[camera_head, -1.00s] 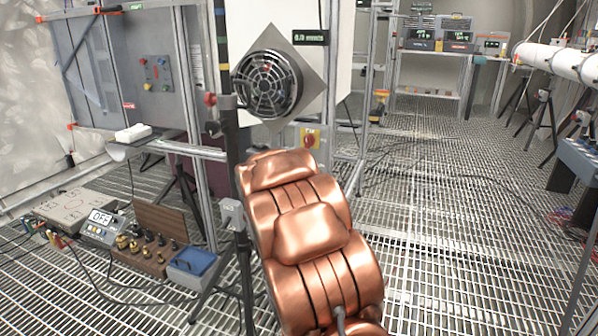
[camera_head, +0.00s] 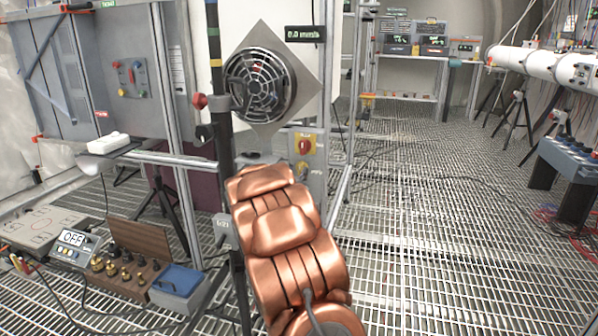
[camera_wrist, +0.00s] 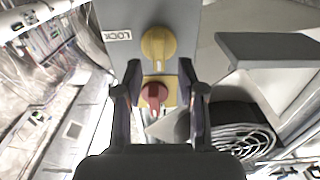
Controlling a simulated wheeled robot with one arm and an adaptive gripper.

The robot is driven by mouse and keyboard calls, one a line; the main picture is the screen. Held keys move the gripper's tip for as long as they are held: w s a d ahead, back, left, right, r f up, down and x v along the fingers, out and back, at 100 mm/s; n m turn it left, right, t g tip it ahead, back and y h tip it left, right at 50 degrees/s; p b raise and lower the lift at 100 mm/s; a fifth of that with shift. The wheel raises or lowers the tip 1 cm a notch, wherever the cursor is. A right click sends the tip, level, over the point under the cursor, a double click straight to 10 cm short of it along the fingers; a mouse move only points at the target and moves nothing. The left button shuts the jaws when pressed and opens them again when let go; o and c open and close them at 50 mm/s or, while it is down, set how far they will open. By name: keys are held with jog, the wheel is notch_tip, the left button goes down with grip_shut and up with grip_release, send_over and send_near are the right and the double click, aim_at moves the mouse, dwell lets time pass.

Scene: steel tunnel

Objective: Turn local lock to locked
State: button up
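On a grey panel below the fan, a red knob (camera_head: 304,146) sits on a yellow plate. Below it a second, yellow-based switch (camera_head: 301,171) is partly hidden by my arm. The wrist view is turned over: the yellow switch (camera_wrist: 158,45) is above the red knob (camera_wrist: 154,95), with an upside-down LOCK label (camera_wrist: 117,35) beside it. My gripper (camera_wrist: 159,72) is open. Its fingers stand either side of the two knobs in the picture, with nothing held. Contact with either knob cannot be told. In the head view my copper arm hides the gripper.
A fan (camera_head: 260,86) on a diamond plate is above the switch panel. A dark post with a red knob (camera_head: 199,101) stands left of it. A blue box (camera_head: 177,283) and a meter (camera_head: 74,245) are low left. The grated floor to the right is mostly clear.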

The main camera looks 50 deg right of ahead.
aim_at(301, 170)
jog(key=shift+x, duration=1.45)
grip_shut()
